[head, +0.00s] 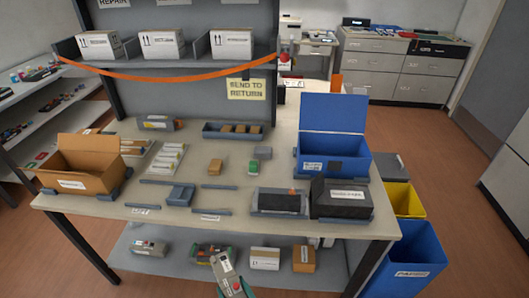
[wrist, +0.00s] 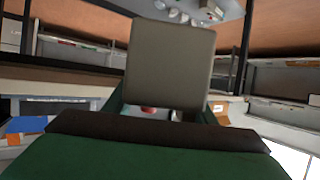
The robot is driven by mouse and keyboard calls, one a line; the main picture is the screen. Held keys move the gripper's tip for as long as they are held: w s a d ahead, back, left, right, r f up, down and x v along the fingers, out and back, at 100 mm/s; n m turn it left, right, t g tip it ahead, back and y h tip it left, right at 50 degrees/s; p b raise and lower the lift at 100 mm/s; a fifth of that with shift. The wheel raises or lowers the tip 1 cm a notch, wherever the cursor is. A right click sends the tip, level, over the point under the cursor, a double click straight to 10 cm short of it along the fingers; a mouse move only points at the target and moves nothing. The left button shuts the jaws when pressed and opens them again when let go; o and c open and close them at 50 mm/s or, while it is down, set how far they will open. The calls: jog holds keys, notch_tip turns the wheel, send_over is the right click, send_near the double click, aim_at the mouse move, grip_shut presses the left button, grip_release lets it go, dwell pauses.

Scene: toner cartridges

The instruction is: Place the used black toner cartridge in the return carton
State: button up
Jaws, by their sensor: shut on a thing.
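My gripper (head: 236,288) is at the bottom middle of the head view, in front of the table and low. Its green fingers are shut on a grey cartridge (head: 221,264) with a red mark and a pale label. In the wrist view the cartridge (wrist: 170,65) shows as a plain grey block between the fingers, beyond the green hand. Much of it is hidden, and its label is too small to read. An open brown carton (head: 72,182) stands at the table's left end, flaps up, its label unreadable. My gripper is apart from it.
A blue open-lidded bin (head: 333,165) and a black box (head: 341,198) stand at the table's right. A black unit (head: 280,202) is left of the box. The lower shelf (head: 185,280) holds cartridges and cartons. A sign (head: 246,90) reads "SEND TO RETURN". Small blocks occupy the middle.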

jog(key=w+d+f+m+t+h, duration=0.1)
jog(key=w+d+f+m+h, duration=0.1)
jog(key=d+f, duration=0.3)
jog(key=w+d+f+m+h, duration=0.3)
jog(key=d+f+h, duration=0.1)
jog(key=f, duration=0.3)
jog(key=shift+w+d+f+m+t, duration=0.3)
jog(key=shift+w+d+f+t, duration=0.1)
jog(key=shift+d, duration=0.25)
